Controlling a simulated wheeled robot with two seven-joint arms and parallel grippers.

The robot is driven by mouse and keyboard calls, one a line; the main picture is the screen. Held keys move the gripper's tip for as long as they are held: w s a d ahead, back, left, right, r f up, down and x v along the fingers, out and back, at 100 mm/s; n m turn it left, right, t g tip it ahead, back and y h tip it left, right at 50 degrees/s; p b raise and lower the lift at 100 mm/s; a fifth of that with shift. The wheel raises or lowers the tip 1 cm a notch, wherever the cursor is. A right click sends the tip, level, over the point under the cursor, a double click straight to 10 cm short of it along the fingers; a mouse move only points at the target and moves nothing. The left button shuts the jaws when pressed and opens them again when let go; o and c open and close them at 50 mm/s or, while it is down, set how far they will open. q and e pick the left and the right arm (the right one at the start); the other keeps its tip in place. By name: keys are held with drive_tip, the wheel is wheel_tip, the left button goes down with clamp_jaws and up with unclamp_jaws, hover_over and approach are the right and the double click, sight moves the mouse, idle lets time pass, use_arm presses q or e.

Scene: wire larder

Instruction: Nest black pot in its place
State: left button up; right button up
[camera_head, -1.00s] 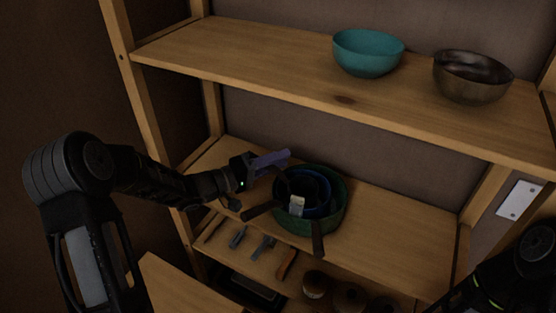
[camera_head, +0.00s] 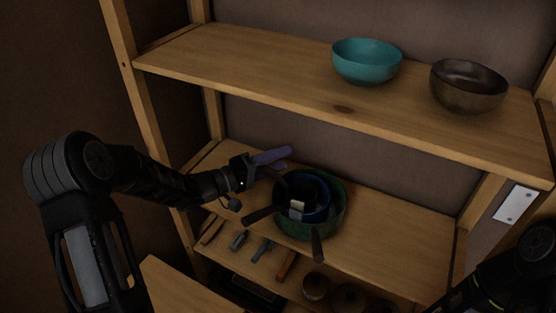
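On the middle shelf stands a green pot (camera_head: 340,215) with a blue pot (camera_head: 326,205) inside it. The black pot (camera_head: 308,190) sits within the blue one; how deep it is seated I cannot tell. A small pale block or tag (camera_head: 297,208) shows at the front of the nest. Dark handles (camera_head: 317,246) stick out at the front and left. My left gripper (camera_head: 280,161), with purple fingers, is at the upper left of the pots, near a dark handle. Its fingers look apart, with nothing clearly between them. My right arm shows at lower right, its gripper out of view.
A teal bowl (camera_head: 366,62) and a brown metal bowl (camera_head: 468,86) stand on the upper shelf (camera_head: 250,75), above the pots. Several tools (camera_head: 262,249) and round jars (camera_head: 314,287) lie lower down. The middle shelf is clear right of the pots (camera_head: 400,232).

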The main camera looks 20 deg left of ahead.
use_arm(q)
drive_tip(key=v, duration=1.2)
idle(0.4)
